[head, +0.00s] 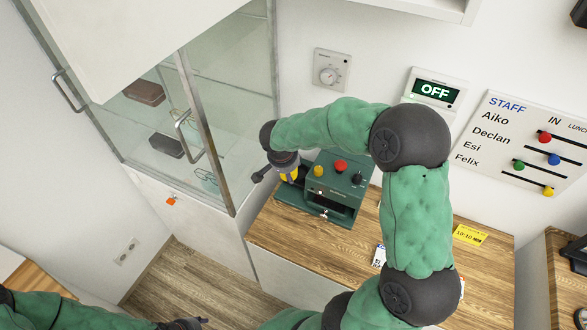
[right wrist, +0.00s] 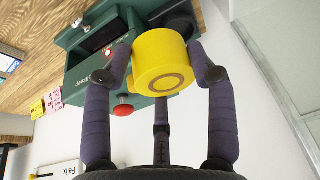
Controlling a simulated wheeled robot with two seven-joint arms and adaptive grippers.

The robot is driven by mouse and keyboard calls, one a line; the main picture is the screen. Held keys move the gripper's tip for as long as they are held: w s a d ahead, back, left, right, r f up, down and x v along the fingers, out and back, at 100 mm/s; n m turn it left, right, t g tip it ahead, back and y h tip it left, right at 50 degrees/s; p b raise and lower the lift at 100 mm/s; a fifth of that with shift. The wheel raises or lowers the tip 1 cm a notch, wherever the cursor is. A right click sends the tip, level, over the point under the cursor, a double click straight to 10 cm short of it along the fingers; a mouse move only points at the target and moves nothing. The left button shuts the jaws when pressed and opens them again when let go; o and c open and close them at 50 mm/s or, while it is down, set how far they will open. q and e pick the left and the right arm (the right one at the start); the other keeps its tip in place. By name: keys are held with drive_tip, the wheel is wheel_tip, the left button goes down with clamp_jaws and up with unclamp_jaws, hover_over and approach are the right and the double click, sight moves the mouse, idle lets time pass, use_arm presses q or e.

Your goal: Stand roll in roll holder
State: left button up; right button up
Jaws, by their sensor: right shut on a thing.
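A yellow roll (right wrist: 160,62) is gripped between the fingers of my right gripper (right wrist: 160,55), with its ringed end face toward the wrist camera. In the head view the roll (head: 290,175) shows as a small yellow patch at the left side of a green machine (head: 346,193).
The machine has red, yellow and black knobs on top and stands on a wooden counter (head: 400,233). A glass cabinet (head: 232,120) with a metal-framed door is close on the left. A yellow card (head: 470,235) lies on the counter's right. Bare counter shows in front of the machine.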

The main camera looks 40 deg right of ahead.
drive_tip(key=w+d+f, duration=0.2)
drive_tip(key=d+f, duration=0.1)
drive_tip(key=w+d+f, duration=0.2)
drive_tip(key=d+f, duration=0.1)
drive_tip(key=w+d+f, duration=0.3)
drive_tip(key=d, duration=0.1)
drive_tip(key=shift+f, duration=0.1)
wheel_tip(320, 180, down, 3)
drive_tip(key=shift+w+f+b, duration=0.1)
drive_tip(key=shift+w+b, duration=0.05)
drive_tip(key=shift+b, duration=0.35)
drive_tip(key=shift+f+b, duration=0.25)
drive_tip(key=shift+b, duration=0.2)
drive_tip(key=shift+s+a+f+b, duration=0.2)
drive_tip(key=shift+f+b, duration=0.15)
drive_tip(key=shift+b, duration=0.25)
